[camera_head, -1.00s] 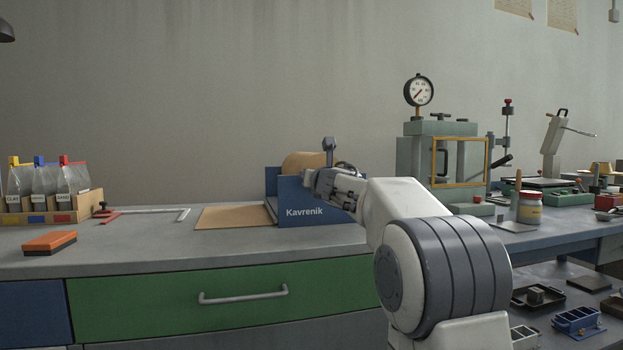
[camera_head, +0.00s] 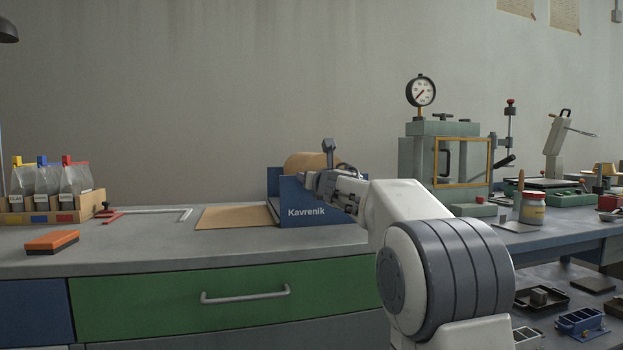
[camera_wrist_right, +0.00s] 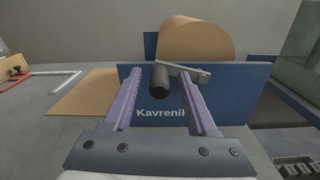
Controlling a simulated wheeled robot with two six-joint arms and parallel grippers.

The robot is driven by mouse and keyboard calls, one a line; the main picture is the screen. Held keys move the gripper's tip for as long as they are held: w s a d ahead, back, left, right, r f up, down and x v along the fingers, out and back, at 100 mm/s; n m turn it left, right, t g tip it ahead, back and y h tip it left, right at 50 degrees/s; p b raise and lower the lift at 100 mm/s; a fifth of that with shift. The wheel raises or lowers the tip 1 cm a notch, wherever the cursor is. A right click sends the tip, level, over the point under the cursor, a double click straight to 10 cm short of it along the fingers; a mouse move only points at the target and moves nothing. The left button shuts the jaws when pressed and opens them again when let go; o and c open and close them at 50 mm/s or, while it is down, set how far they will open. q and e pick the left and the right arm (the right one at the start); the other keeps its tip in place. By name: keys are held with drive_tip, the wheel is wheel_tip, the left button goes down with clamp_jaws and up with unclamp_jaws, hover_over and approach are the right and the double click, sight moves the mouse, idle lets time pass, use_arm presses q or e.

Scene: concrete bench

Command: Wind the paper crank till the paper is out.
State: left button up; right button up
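The blue paper dispenser (camera_head: 318,205) marked Kavrenik stands on the bench with a brown paper roll (camera_head: 305,162) in it. A flat brown paper sheet (camera_head: 235,216) lies on the bench at its left. In the right wrist view the crank has a grey arm (camera_wrist_right: 192,74) and a black handle (camera_wrist_right: 159,80) on the dispenser's front. My right gripper (camera_wrist_right: 163,76) is open, one finger either side of the handle, with gaps visible. In the head view my right gripper (camera_head: 335,183) is at the dispenser front and hides the crank. My left gripper is not in view.
An orange block (camera_head: 52,242) and a rack of bags (camera_head: 45,217) stand at the left. A green press (camera_head: 425,160) with a gauge stands to the right. The bench front is clear.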

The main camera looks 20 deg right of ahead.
drive_tip(key=shift+s, duration=0.1)
drive_tip(key=shift+s, duration=0.3)
drive_tip(key=s+a+b, duration=0.1)
drive_tip(key=s+b, duration=0.1)
drive_tip(key=s, duration=0.7)
drive_tip(key=shift+s, duration=0.35)
drive_tip(key=shift+a, duration=0.2)
